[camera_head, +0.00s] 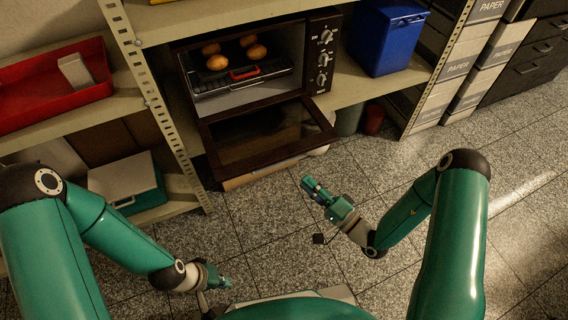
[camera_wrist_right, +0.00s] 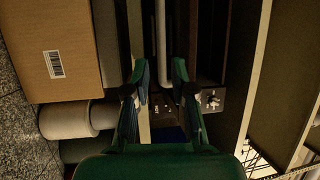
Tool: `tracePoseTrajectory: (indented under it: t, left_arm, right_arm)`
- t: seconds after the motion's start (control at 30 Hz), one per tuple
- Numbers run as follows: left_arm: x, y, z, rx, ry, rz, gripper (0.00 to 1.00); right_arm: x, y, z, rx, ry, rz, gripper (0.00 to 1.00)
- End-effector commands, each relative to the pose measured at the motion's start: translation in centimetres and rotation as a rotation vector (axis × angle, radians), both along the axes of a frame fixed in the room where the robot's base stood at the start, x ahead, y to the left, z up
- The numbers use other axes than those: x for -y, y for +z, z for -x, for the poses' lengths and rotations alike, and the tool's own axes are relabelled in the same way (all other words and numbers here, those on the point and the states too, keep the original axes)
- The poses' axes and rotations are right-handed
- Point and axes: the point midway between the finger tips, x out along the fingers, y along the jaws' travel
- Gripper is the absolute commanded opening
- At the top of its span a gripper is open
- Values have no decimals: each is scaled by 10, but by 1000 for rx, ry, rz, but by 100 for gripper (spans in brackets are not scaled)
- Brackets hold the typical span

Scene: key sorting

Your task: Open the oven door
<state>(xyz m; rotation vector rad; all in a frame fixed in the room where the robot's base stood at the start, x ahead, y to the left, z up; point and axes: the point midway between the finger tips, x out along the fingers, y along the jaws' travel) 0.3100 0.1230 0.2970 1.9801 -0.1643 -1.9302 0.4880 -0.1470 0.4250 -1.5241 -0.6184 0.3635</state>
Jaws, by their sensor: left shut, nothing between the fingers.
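The dark oven (camera_head: 322,50) stands on a shelf at the upper middle of the head view. Its door (camera_head: 265,136) is swung down and open, jutting out over the floor. Inside are several round brown items (camera_head: 217,62) and a rack (camera_head: 240,78) with a red handle. My right gripper (camera_head: 308,186) is in front of and below the door, apart from it. In the right wrist view its fingers (camera_wrist_right: 160,75) are spread with nothing held. My left gripper (camera_head: 224,283) is low at the bottom left, shut and empty, far from the oven.
A blue bin (camera_head: 387,38) stands right of the oven. A red tray (camera_head: 50,88) is on the left shelf. A metal shelf post (camera_head: 160,110) stands left of the door. The tiled floor (camera_head: 265,215) before the door is clear. The wrist view shows a cardboard box (camera_wrist_right: 72,75).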

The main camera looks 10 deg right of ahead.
Motion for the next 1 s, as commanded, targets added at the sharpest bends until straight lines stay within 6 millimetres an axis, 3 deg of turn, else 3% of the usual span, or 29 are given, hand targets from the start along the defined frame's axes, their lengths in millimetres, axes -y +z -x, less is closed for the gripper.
tracePoseTrajectory:
  t: [0.2, 0.43, 0.9, 1.0]
  left_arm:
    - [0, -12, 0, 0, 0, 0, 0]
    - [0, -19, 0, 0, 0, 0, 0]
    - [0, -20, 0, 0, 0, 0, 0]
    - [0, -20, 0, 0, 0, 0, 0]
  right_arm:
    - [-30, 6, -38, 7, 7, 1, 25]
    - [-50, 12, -67, 4, 4, 1, 25]
    - [-58, 15, -77, 0, 3, -1, 25]
    - [-58, 15, -77, 0, 3, -1, 8]
